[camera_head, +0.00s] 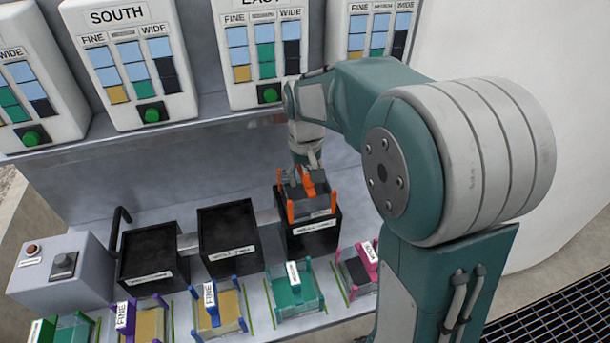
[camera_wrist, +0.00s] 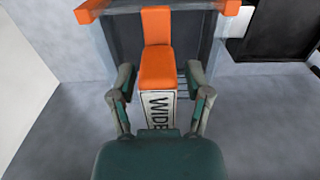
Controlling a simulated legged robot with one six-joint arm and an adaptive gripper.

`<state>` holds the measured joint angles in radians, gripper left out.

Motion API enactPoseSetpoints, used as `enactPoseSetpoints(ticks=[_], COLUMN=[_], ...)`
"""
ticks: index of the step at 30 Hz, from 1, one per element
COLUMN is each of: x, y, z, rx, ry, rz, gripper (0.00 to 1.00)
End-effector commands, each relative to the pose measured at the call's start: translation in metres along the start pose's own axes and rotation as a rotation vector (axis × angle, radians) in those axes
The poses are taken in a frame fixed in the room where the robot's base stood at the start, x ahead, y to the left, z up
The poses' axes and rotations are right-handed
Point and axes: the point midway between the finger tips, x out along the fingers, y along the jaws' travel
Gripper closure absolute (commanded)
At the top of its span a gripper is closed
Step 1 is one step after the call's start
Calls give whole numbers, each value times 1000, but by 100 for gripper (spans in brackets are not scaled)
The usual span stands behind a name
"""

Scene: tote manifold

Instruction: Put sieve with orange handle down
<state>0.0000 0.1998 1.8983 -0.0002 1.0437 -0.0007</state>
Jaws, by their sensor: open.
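The sieve with the orange handle (camera_head: 312,204) sits at the top of the right-hand black tote (camera_head: 312,240). In the wrist view its orange handle (camera_wrist: 157,65) lies between my fingers, with a white label reading "WIDE" below it. My gripper (camera_head: 306,176) is right above the handle, with its fingers apart on both sides. In the wrist view the open fingers (camera_wrist: 160,98) show gaps to the handle. Whether the sieve rests fully on the tote's rim is hard to tell.
Two more black totes (camera_head: 228,238) stand to the left, open on top. Sieves with green (camera_head: 294,290), blue (camera_head: 217,309), purple and pink handles line the front shelf. A grey box with buttons (camera_head: 62,270) stands at left. Labelled panels (camera_head: 130,65) hang above.

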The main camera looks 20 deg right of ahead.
Motion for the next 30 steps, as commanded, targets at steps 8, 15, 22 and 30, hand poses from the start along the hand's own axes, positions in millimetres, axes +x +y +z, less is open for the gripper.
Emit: enactPoseSetpoints(ticks=[8,15,22,30], x=[-34,-85,-117,-131], y=[0,0,0,0], z=[-1,-1,0,26], rx=[0,0,0,0], ry=[6,5,3,55], rz=[0,0,0,0], gripper=[36,36,36,36])
